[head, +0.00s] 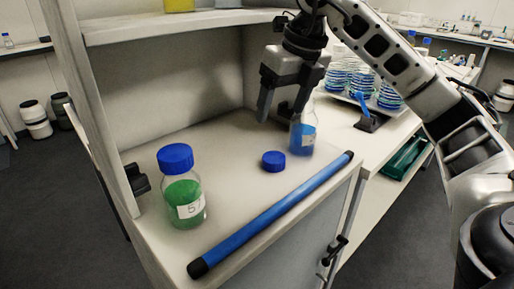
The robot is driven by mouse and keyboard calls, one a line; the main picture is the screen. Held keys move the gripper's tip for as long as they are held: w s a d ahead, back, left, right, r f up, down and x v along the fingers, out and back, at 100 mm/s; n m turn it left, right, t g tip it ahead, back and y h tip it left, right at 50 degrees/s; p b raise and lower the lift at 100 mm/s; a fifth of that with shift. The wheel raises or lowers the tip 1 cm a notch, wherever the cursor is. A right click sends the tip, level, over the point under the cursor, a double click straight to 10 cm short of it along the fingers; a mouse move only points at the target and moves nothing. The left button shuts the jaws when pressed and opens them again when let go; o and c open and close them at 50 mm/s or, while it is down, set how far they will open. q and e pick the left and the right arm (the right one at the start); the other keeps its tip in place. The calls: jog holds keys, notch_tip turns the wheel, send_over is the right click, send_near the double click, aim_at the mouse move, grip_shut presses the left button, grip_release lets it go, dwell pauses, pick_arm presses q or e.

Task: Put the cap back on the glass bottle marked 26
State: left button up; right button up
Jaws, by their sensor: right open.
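A clear glass bottle with blue liquid (308,138) stands upright toward the right of the bench; its label is too small to read, and its neck shows no cap. A loose blue cap (273,161) lies on the bench just left of and in front of it. Another bottle, with green liquid (184,203), marked 57 or similar, stands at the front left with its blue cap on. My left gripper is not in view.
A long blue bar with black ends (272,214) lies along the bench's front edge. A shelf (180,27) hangs above. Stacks of dishes (388,95) and a dark stand with a blue tool (369,119) are at right. The bench's back left is clear.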

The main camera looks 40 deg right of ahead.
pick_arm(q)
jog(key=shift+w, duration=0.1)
pick_arm(e)
jog(key=shift+s+d+r+m+h, duration=0.15)
jog(key=shift+d+r+m+h, duration=0.1)
jog(key=shift+d+r, duration=0.25)
jog(key=shift+s+d+r+m+h, duration=0.15)
jog(key=shift+d+r+h, duration=0.1)
jog(key=shift+d, duration=0.45)
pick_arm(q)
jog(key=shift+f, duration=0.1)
pick_arm(e)
jog(key=b, duration=0.3)
send_over(280, 160)
jog(key=f, duration=0.9)
jog(key=shift+s+f, duration=0.2)
jog(key=shift+f, duration=0.05)
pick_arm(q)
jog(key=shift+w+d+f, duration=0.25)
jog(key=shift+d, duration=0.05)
pick_arm(e)
jog(key=shift+w+f, duration=0.15)
jog(key=shift+f, duration=0.3)
